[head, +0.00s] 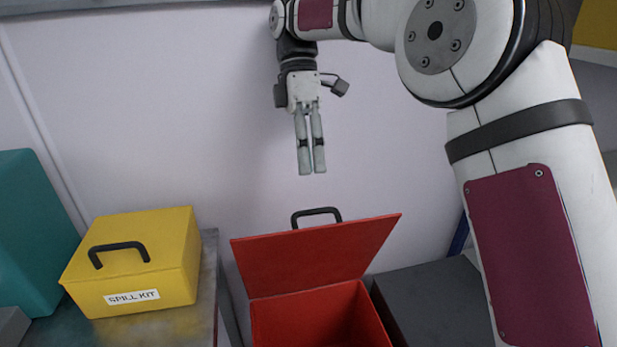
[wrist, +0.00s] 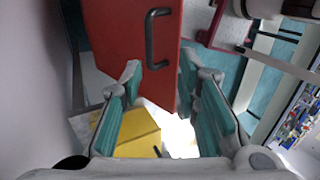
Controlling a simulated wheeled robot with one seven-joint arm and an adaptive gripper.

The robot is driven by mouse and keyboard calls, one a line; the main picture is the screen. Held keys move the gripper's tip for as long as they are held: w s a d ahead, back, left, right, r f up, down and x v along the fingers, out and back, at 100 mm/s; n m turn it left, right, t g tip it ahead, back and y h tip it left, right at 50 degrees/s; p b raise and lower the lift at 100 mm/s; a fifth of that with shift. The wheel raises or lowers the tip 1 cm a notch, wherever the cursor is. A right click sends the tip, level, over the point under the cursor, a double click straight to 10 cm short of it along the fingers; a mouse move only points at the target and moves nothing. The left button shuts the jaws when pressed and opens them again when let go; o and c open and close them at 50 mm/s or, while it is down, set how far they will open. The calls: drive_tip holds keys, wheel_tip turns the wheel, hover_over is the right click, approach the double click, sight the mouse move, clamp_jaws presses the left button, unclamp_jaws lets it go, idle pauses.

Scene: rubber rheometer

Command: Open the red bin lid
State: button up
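The red bin (head: 273,322) stands at the lower middle of the head view, and its dark inside shows. Its red lid (head: 315,258) is raised and tilted back from the opening, with a black handle (head: 316,212) at its upper edge. My gripper (head: 312,172) points down above the lid and handle, apart from both. In the wrist view the lid (wrist: 118,30) and handle (wrist: 151,40) show beyond my gripper (wrist: 160,75). The fingers are apart with nothing between them, so it is open and empty.
A yellow spill kit box (head: 150,265) with a black handle sits on a bench to the left. A teal container (head: 30,235) is further left. A dark grey box (head: 435,305) stands right of the bin. A pale wall (head: 150,110) is behind.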

drive_tip(key=shift+r, duration=0.5)
